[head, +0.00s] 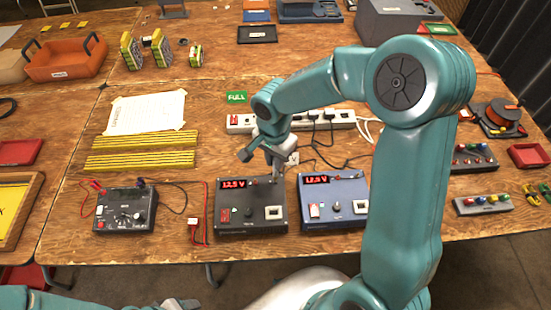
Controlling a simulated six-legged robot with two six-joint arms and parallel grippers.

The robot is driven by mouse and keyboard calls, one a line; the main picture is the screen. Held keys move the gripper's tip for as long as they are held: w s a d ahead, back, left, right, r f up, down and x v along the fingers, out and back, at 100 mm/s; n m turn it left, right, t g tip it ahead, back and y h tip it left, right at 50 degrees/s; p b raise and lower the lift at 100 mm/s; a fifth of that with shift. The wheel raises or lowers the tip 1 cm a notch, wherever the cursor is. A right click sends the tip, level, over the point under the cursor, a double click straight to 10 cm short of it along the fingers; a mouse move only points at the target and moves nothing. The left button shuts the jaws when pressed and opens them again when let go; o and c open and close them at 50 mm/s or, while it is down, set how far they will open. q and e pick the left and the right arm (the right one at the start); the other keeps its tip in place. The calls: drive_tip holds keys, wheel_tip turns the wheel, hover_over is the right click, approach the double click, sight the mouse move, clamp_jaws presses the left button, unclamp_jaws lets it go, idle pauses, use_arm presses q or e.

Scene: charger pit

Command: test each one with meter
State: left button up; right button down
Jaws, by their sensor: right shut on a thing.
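The meter (125,212), a dark box with a dial and red and black leads, lies at the left front of the bench. Yellow-and-dark packs (161,50) stand at the back left. A dark charger (250,218) and a blue charger (335,212) sit side by side at the front, both with red displays that seem to read 12.5 V. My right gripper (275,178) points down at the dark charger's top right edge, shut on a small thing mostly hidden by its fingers. My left gripper (175,304) barely shows at the bottom edge.
An orange bin (66,60) stands back left. Yellow strips (140,150) and a white sheet (147,113) lie behind the meter. A green FULL card (237,97) and a power strip (290,121) with cables lie behind the chargers. A red lead (194,224) lies between meter and dark charger.

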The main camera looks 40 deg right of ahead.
drive_tip(key=shift+b, duration=0.55)
idle(1.3)
drive_tip(key=shift+f+b, duration=0.65)
drive_tip(key=shift+b, duration=0.15)
idle(1.0)
drive_tip(key=shift+f+b, duration=0.25)
drive_tip(key=shift+b, duration=0.35)
idle(0.4)
drive_tip(key=c, duration=0.7)
unclamp_jaws()
drive_tip(key=shift+r, duration=0.15)
